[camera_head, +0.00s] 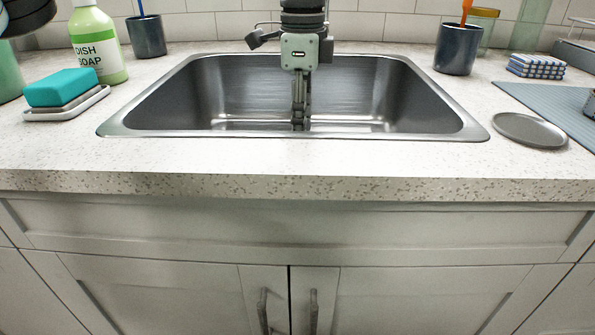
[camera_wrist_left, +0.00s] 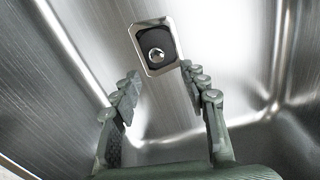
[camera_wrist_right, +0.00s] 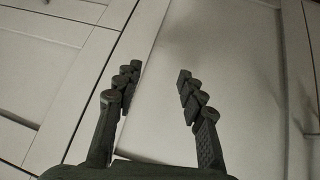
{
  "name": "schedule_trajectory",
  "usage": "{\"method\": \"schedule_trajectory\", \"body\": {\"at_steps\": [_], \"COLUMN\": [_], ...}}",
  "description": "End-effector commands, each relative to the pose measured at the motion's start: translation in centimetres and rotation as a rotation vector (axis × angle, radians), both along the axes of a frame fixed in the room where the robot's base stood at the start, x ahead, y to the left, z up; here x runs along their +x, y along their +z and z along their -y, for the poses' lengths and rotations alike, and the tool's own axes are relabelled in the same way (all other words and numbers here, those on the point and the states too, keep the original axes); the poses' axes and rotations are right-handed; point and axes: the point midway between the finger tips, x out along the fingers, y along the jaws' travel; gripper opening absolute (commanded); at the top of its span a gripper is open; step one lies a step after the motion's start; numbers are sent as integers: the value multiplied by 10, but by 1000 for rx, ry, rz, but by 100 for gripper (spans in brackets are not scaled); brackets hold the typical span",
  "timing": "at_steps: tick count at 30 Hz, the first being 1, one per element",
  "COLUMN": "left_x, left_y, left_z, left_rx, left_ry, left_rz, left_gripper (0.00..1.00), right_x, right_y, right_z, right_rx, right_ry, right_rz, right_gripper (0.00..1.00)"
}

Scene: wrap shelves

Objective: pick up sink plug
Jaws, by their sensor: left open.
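In the left wrist view a dark round sink plug (camera_wrist_left: 156,48) with a shiny knob sits within a bright square-edged metal surround. It lies beyond my left gripper (camera_wrist_left: 161,76), whose fingers are apart with nothing between them; I see no contact with the plug. In the head view my left gripper (camera_head: 300,122) points down into the steel sink (camera_head: 215,126), near its middle. The plug cannot be made out in the head view. My right gripper (camera_wrist_right: 160,70) shows only in its own wrist view, open and empty in front of the pale cabinet doors.
The sink walls surround my left gripper. On the left stand a teal sponge (camera_head: 61,87) on a dish, a soap bottle (camera_head: 97,45) and a dark cup (camera_head: 146,37). On the right are another cup (camera_head: 457,50), a patterned cloth (camera_head: 537,66) and a grey disc (camera_head: 530,130). The front counter is clear.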

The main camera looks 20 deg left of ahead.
Motion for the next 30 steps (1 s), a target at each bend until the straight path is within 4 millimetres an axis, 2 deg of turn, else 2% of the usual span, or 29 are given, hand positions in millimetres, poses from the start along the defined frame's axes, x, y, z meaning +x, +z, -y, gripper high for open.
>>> {"method": "schedule_trajectory", "body": {"at_steps": [1, 10, 20, 30], "left_x": [-1, -5, -5, -5], "left_y": [-9, -49, -56, -55], "left_z": [-1, -6, -6, -6], "left_rx": [1, 0, 0, 0], "left_ry": [0, 1, 1, 1], "left_rz": [-1, 0, 2, 2], "left_gripper": [44, 44, 43, 0], "right_x": [0, -1, -1, -1], "right_y": [-3, -3, -3, -3], "right_z": [0, 1, 1, 1], "right_rx": [1, -2, -2, -2], "right_ry": [1, -2, -1, -1], "right_rz": [2, -6, -5, -5], "right_gripper": [40, 40, 40, 40]}}
